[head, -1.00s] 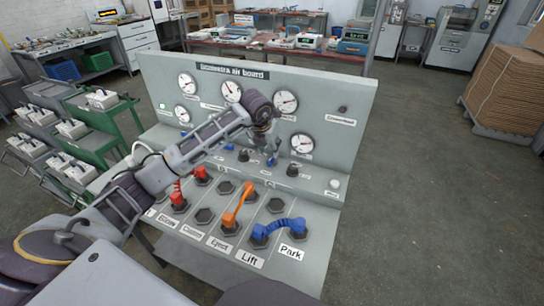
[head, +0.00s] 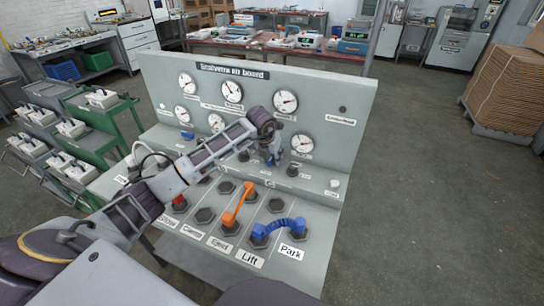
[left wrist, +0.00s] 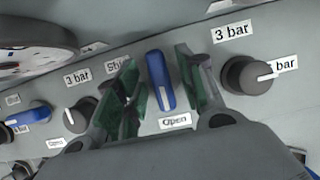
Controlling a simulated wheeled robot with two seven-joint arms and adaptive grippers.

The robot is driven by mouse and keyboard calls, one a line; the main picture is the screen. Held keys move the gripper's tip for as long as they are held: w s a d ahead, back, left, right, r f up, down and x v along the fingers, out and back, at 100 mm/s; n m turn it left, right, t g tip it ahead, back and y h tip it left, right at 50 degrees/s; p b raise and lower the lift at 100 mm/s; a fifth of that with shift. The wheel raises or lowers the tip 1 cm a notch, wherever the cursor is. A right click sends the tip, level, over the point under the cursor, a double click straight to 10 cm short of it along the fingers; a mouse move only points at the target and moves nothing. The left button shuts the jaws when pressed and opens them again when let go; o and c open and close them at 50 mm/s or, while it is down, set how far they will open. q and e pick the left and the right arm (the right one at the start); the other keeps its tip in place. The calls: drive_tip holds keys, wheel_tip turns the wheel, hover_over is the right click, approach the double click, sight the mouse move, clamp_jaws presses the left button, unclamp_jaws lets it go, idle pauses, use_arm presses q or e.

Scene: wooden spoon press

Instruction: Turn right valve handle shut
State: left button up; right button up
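In the left wrist view a blue valve handle (left wrist: 160,82) stands nearly upright in the picture, above a label reading "Open". My left gripper (left wrist: 165,95) is open, with one green-padded finger on each side of this handle and a gap visible on both sides. In the head view my left gripper (head: 271,156) is at the right part of the board's middle ledge and hides most of that handle. A second blue handle (left wrist: 32,114) lies more crosswise at the left of the wrist view. My right gripper is not in view.
A dark knob (left wrist: 248,75) marked in bar is close right of my fingers, another knob (left wrist: 80,115) is left. Gauges (head: 286,102) line the upright board. Orange (head: 237,205) and blue (head: 278,230) levers stand on the lower panel.

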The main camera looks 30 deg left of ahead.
use_arm(q)
drive_tip(key=c, duration=0.7)
drive_tip(key=shift+s, duration=0.1)
clamp_jaws()
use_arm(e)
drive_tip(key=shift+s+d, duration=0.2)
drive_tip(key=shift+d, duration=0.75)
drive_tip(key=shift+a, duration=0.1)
